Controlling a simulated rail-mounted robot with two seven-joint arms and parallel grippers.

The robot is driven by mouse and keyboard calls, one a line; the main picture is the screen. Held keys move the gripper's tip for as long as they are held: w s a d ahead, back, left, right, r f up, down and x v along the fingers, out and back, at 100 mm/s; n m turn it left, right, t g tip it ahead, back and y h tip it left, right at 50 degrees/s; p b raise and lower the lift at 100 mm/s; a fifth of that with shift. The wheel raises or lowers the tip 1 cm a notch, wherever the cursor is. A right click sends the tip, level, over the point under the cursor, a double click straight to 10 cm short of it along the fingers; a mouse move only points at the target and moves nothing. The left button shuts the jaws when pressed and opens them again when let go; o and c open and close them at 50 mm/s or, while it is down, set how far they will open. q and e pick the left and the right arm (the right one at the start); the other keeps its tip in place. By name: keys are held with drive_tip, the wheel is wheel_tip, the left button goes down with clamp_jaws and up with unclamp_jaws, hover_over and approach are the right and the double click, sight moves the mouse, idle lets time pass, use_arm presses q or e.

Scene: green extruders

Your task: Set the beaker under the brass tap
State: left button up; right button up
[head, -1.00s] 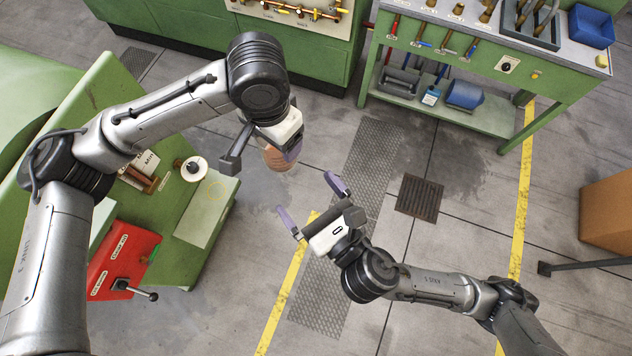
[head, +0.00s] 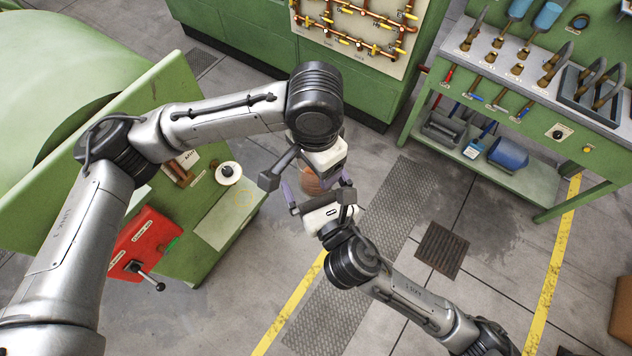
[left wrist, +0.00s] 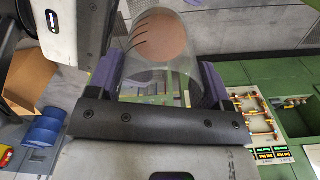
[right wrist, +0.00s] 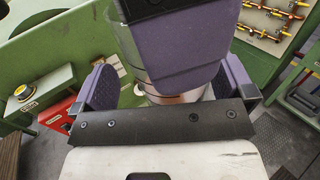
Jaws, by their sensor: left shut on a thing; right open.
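The clear beaker (left wrist: 165,60) is held upside-up or tilted, I cannot tell which, between the purple fingers of my left gripper (left wrist: 160,85). Its round brownish end shows in the left wrist view, and part of it shows in the head view (head: 311,183). My right gripper (head: 318,195) is open close below it. In the right wrist view the open fingers (right wrist: 170,85) stand either side of the beaker (right wrist: 128,48), and a purple finger of my left gripper covers much of it. I cannot single out the brass tap.
A green bench at left carries a pale plate (head: 229,218) with a faint yellow ring and a red box (head: 143,243) with a lever. A pipe panel (head: 352,28) with yellow valves stands behind. A tool bench (head: 545,95) with brass fittings is at right.

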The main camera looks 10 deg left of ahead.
drive_tip(key=shift+c, duration=0.2)
use_arm(q)
drive_tip(key=shift+d, duration=0.1)
use_arm(e)
drive_tip(key=shift+s+a, duration=0.15)
drive_tip(key=c, duration=0.9)
use_arm(q)
drive_tip(key=o, duration=0.6)
use_arm(e)
drive_tip(key=shift+r, duration=0.1)
drive_tip(key=shift+c, duration=0.3)
use_arm(q)
drive_tip(key=o, duration=0.4)
